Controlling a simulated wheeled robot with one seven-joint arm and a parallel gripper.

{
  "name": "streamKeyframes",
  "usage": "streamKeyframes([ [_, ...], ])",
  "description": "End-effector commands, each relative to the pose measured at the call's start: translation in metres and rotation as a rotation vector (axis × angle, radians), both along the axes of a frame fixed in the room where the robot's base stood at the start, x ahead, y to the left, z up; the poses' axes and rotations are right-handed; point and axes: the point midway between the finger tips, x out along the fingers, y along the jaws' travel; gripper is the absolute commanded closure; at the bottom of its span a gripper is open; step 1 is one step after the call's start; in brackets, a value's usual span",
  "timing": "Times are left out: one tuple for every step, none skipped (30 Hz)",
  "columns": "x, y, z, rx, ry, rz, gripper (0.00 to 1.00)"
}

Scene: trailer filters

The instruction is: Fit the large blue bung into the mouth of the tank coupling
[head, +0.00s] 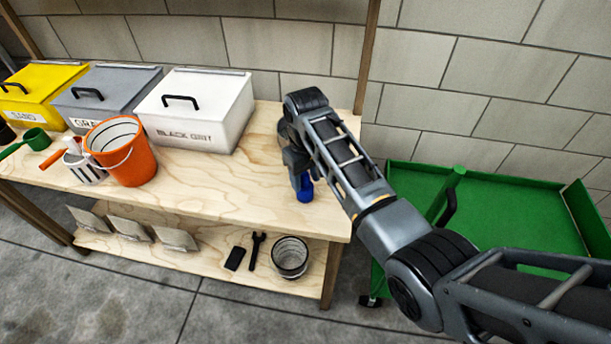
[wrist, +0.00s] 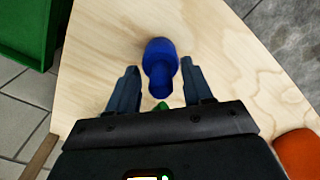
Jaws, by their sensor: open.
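The large blue bung (head: 305,188) stands on the wooden bench top near its right end. In the wrist view the bung (wrist: 160,58) shows a wide round body and a narrower part toward me. My gripper (wrist: 160,88) is open, with one finger on each side of the bung's narrower part and gaps between. In the head view my gripper (head: 297,172) points down at the bung and partly hides it. I cannot make out the tank coupling in either view; a green cart (head: 500,210) stands to the right of the bench.
Yellow, grey and white (head: 197,108) lidded bins stand behind. The lower shelf holds a wrench (head: 256,250) and a pot (head: 290,258). Bench top around the bung is clear.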

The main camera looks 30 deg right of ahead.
Motion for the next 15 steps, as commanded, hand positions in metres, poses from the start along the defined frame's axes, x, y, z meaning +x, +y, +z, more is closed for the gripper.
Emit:
streamKeyframes([
  [0.0, 0.0, 0.0, 0.0, 0.0, 0.0, 0.49],
  [0.0, 0.0, 0.001, 0.0, 0.0, 0.0, 0.49],
  [0.0, 0.0, 0.002, 0.0, -0.001, 0.0, 0.49],
  [0.0, 0.0, 0.004, 0.0, -0.001, 0.0, 0.49],
  [0.001, 0.0, 0.005, 0.0, -0.002, 0.0, 0.49],
  [0.001, 0.0, 0.009, 0.0, -0.002, 0.0, 0.49],
  [0.001, 0.0, 0.013, 0.0, -0.003, 0.0, 0.49],
  [0.001, 0.0, 0.017, 0.0, -0.004, 0.0, 0.49],
  [0.001, 0.0, 0.024, 0.0, -0.004, 0.0, 0.49],
  [0.001, 0.0, 0.029, 0.0, -0.005, 0.0, 0.49],
  [0.001, 0.0, 0.035, 0.0, -0.005, 0.0, 0.49],
  [0.002, 0.0, 0.044, 0.0, -0.006, 0.0, 0.49],
  [0.002, 0.0, 0.05, 0.0, -0.006, 0.0, 0.49],
  [0.001, 0.0, 0.057, 0.0, -0.005, 0.0, 0.49],
  [0.002, 0.0, 0.065, 0.0, -0.006, 0.0, 0.49],
])
